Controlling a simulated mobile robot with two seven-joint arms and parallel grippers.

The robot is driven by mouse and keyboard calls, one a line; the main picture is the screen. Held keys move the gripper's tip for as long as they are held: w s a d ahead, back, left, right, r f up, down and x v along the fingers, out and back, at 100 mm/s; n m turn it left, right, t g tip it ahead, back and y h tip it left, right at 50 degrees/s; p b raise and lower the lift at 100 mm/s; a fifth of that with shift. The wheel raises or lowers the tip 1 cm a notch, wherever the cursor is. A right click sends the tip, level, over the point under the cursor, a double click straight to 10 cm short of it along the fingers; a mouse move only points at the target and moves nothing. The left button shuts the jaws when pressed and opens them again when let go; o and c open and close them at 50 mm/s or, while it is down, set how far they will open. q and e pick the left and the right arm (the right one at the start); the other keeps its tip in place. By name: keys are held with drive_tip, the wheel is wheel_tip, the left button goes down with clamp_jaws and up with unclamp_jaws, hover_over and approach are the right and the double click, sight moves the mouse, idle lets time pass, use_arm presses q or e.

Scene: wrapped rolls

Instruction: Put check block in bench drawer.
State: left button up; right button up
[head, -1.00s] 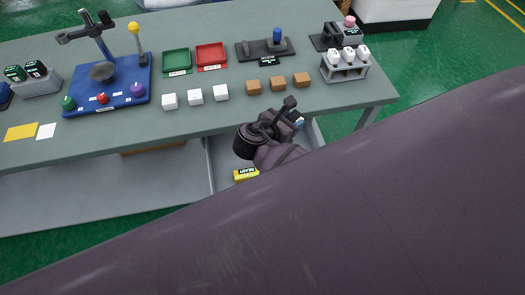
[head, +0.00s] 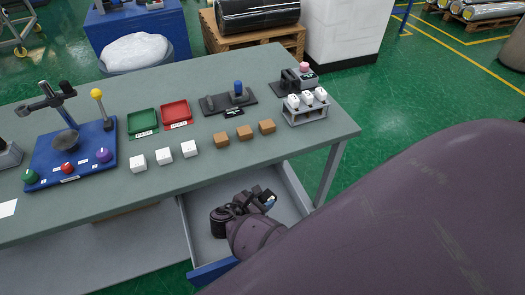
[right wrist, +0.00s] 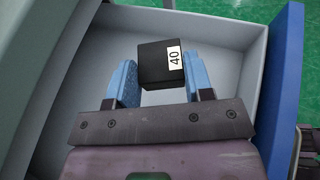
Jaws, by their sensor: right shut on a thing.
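The check block (right wrist: 160,64) is a black block with a white label reading 40. In the right wrist view it sits between the blue fingers of my right gripper (right wrist: 161,82), which is shut on it. In the head view my right gripper (head: 267,199) is over the open bench drawer (head: 201,231), within its walls; the block is hard to make out there. The drawer is pale grey inside with a blue front (head: 212,270). In the wrist view the drawer floor and walls (right wrist: 232,64) surround the block. I cannot tell whether the block touches the floor. My left gripper is not in view.
The grey-green bench top (head: 150,195) lies above the drawer. It carries white cubes (head: 163,154), brown blocks (head: 245,132), a green tray (head: 143,122), a red tray (head: 175,113) and a blue stand (head: 70,160). My large arm link covers the lower right.

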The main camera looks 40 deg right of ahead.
wheel_tip(320, 180, down, 2)
drive_tip(key=shift+f+b, duration=0.2)
drive_tip(key=shift+b, duration=0.1)
wheel_tip(320, 180, down, 4)
drive_tip(key=shift+r+b, duration=0.1)
drive_tip(key=shift+b, duration=0.65)
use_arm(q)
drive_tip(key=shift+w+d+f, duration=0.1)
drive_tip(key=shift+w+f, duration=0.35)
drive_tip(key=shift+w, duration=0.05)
use_arm(e)
drive_tip(key=shift+f, duration=0.25)
use_arm(q)
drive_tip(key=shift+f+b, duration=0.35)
drive_tip(key=shift+b, duration=0.1)
use_arm(e)
drive_tip(key=shift+f, duration=0.6)
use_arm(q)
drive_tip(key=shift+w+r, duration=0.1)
use_arm(e)
drive_tip(key=o, duration=0.9)
drive_tip(key=shift+o, duration=0.2)
